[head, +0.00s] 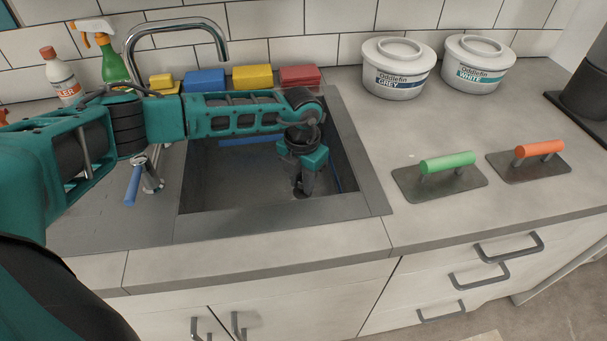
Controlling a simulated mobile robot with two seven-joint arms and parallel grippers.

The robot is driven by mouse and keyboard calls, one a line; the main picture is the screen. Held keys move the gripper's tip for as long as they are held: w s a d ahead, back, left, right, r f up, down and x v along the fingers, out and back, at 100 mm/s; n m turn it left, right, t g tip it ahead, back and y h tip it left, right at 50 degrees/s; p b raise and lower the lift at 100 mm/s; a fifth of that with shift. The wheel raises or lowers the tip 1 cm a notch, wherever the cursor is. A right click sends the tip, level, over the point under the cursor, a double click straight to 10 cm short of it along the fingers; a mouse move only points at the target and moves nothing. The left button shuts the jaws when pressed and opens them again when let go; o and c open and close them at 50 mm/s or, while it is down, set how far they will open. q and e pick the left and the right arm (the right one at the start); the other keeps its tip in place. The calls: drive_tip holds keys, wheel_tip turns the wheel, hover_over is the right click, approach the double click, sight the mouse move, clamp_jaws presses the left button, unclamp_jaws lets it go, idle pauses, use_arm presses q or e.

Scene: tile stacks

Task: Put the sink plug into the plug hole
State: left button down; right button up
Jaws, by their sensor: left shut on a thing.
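The sink (225,190) is a dark metal basin set in the counter. My left arm reaches across it from the left. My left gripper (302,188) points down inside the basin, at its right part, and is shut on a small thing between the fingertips. That thing is mostly hidden by the fingers; it appears to be the sink plug, though its shape cannot be made out. The plug hole is not visible; the gripper and the dark basin floor hide it. My right gripper is out of view.
A curved tap (180,28) rises behind the sink, by a green spray bottle (112,62) and several coloured sponges. Two white tubs (398,80) and two trowels (440,180) sit on the right counter.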

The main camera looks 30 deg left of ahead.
use_arm(q)
drive_tip(key=shift+f, duration=0.5)
drive_tip(key=shift+f+b, duration=0.5)
drive_tip(key=shift+f, duration=0.6)
drive_tip(key=shift+f+b, duration=0.6)
drive_tip(key=shift+f, duration=0.15)
drive_tip(key=shift+w+f+b, duration=0.1)
drive_tip(key=shift+f+b, duration=0.75)
drive_tip(key=shift+f, duration=0.3)
drive_tip(key=c, duration=0.8)
unclamp_jaws()
drive_tip(key=shift+c, duration=0.2)
drive_tip(key=shift+r, duration=0.15)
